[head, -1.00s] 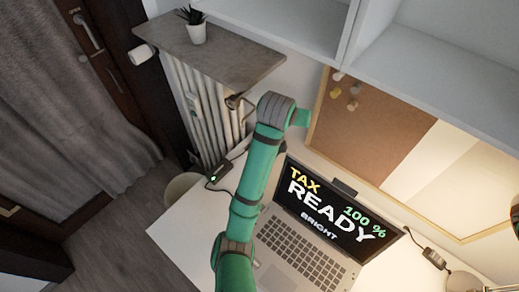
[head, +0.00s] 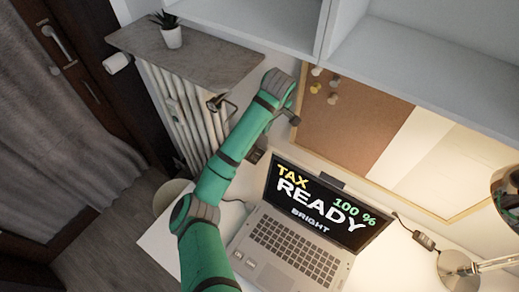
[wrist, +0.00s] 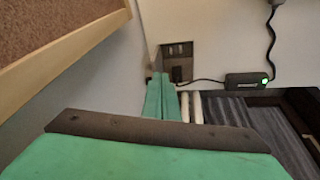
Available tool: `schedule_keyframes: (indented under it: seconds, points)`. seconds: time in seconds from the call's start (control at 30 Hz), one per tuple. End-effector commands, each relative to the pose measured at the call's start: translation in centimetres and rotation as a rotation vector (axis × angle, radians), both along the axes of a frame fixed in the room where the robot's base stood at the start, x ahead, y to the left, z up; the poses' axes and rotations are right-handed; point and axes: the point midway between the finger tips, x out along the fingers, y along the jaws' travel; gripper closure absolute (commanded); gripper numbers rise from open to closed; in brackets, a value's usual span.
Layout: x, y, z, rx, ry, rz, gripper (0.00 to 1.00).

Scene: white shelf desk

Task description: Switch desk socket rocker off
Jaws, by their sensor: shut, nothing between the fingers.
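The desk socket (wrist: 178,62) is a dark grey metallic panel standing at the desk's back, against the wall, in the wrist view. Its upper part carries small switch-like pieces (wrist: 178,49), too small to read as on or off. A dark plug or outlet sits in its lower part, with a black cable leading right. My gripper (wrist: 158,80) has green fingers, shut and empty, pointing at the socket's lower left. I cannot tell whether the tips touch it. In the head view my arm reaches toward the back left of the desk, and the fingertips are not clear there.
A black adapter (wrist: 245,80) with a green light lies right of the socket. The open laptop (head: 318,205) stands on the desk close to my arm. A corkboard (head: 345,130) hangs behind it. A shelf with a plant (head: 170,32) sits above the radiator (head: 185,110). A lamp (head: 458,265) stands at right.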

Motion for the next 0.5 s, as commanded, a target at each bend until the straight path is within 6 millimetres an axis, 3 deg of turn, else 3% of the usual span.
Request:
schedule_keyframes:
  seconds: [0.2, 0.5]
  points:
    - [-0.4, 0.7, -1.8, 0.035, 0.029, 0.216, 1.0]
    - [-0.5, 0.9, -2.7, 0.043, 0.03, 0.296, 1.0]
